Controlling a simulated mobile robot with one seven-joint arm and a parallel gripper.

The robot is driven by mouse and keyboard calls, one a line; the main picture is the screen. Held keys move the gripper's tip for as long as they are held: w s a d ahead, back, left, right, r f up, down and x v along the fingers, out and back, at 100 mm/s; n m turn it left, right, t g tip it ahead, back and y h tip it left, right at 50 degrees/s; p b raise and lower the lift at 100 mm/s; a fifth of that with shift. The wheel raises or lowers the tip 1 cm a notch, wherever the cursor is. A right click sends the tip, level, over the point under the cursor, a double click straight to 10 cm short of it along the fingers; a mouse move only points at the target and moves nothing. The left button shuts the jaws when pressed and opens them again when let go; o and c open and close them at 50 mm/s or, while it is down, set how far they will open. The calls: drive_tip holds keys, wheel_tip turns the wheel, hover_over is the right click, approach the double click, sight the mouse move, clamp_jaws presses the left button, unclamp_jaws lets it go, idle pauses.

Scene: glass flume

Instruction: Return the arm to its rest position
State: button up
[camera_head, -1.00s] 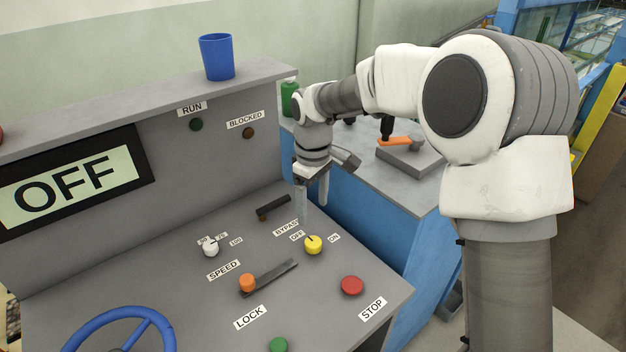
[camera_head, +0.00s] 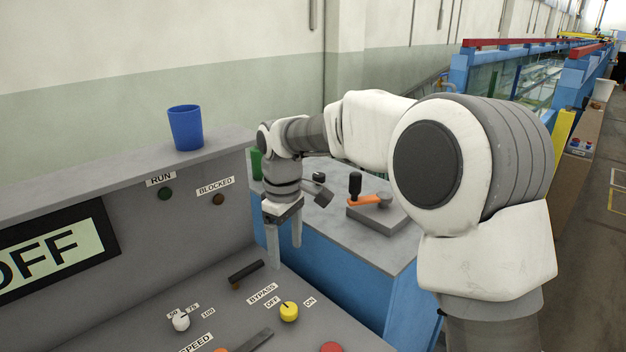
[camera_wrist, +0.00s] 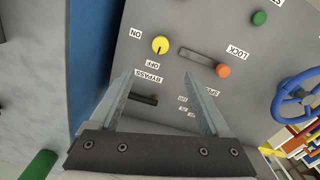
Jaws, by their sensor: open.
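My arm reaches from the right over the grey control panel (camera_head: 140,318). My gripper (camera_head: 284,268) points down above the panel's right edge, near the black bypass lever (camera_head: 246,271). Its two fingers are apart with nothing between them. In the wrist view my gripper (camera_wrist: 165,85) also shows its fingers spread, with the yellow knob (camera_wrist: 160,45) beyond them. The fingers appear to be clear of the panel, though the exact gap is hard to tell.
A blue cup (camera_head: 186,128) stands on the panel's top ledge. Beside the panel is a blue cabinet (camera_head: 345,300) with an orange-handled device (camera_head: 372,200) and a green cylinder (camera_head: 256,164) on top. A blue wheel (camera_wrist: 296,97) sits on the panel. The glass flume (camera_head: 520,80) runs behind right.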

drive_tip(key=s+d+r+m+t, duration=0.1)
drive_tip(key=s+d+r+m, duration=0.3)
drive_tip(key=d, duration=0.3)
drive_tip(key=s+d+r+m+t, duration=0.2)
drive_tip(key=s+d+r, duration=0.3)
drive_tip(key=s+d, duration=0.1)
drive_tip(key=s+d+f+m+t, duration=0.1)
drive_tip(key=s+d+m+t, duration=0.1)
drive_tip(key=s+d+m, duration=0.4)
drive_tip(key=s+d, duration=0.3)
drive_tip(key=s, duration=0.4)
drive_tip(key=shift+d+f, duration=0.2)
drive_tip(key=shift+d, duration=0.2)
drive_tip(key=shift+s+d+f+m+t, duration=0.1)
drive_tip(key=shift+s+f+m+t, duration=0.05)
drive_tip(key=shift+s+m+t, duration=0.2)
drive_tip(key=shift+c, duration=0.3)
drive_tip(key=shift+s+f, duration=0.1)
drive_tip(key=shift+s, duration=0.05)
drive_tip(key=shift+c, duration=2.2)
